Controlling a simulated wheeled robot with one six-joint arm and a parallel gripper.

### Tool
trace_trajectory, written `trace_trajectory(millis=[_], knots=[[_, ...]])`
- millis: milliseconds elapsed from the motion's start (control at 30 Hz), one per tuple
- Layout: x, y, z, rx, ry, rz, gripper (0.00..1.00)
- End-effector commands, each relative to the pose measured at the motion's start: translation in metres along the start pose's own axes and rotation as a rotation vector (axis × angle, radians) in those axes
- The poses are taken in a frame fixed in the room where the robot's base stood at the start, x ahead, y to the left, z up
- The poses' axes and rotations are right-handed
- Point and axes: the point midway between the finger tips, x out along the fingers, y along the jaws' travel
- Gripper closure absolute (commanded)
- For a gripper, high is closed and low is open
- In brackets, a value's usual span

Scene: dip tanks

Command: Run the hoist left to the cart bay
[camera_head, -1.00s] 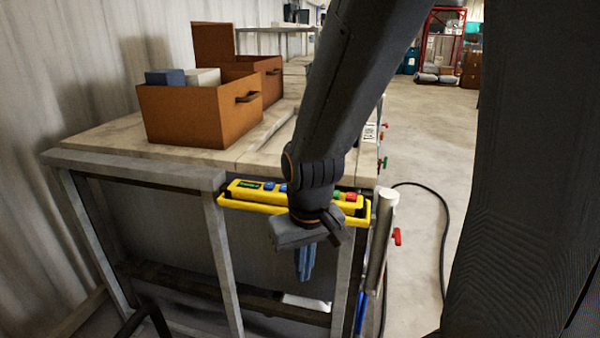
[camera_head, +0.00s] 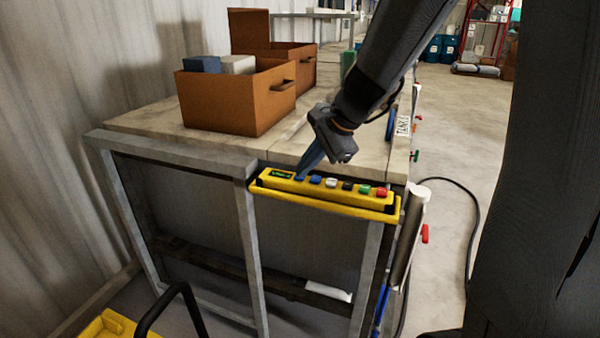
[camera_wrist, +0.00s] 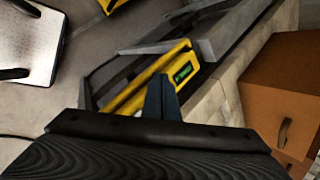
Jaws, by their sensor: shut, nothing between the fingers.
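A yellow control pendant (camera_head: 330,194) is mounted along the front edge of the bench. It has a small green display (camera_head: 281,173) at its left end and a row of coloured buttons: blue, blue, white, black, green and red from left to right. My gripper (camera_head: 303,174) is shut and empty, its blue fingers pointing down at the leftmost blue button (camera_head: 300,178). I cannot tell whether the tips touch it. In the wrist view the fingers (camera_wrist: 162,98) hide most of the buttons; the display (camera_wrist: 183,73) shows beyond them. The hoist and cart bay cannot be made out.
Orange-brown boxes (camera_head: 240,104) stand on the bench top (camera_head: 150,122), left of my arm. A grey pipe with a red handle (camera_head: 425,234) stands at the bench's right corner. A black cable (camera_head: 470,215) lies on the open floor to the right.

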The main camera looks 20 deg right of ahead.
Motion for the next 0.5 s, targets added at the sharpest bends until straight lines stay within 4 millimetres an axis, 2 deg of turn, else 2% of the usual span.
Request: trace_trajectory(millis=[33, 100, 200, 333, 500], knots=[[-0.008, -0.022, -0.005, 0.099, -0.016, -0.052, 1.0], [-0.017, -0.047, -0.011, 0.214, -0.04, -0.113, 1.0], [-0.027, -0.071, -0.015, 0.322, -0.069, -0.172, 1.0], [-0.033, -0.085, -0.019, 0.384, -0.087, -0.206, 1.0], [-0.033, -0.086, -0.019, 0.392, -0.09, -0.21, 1.0]])
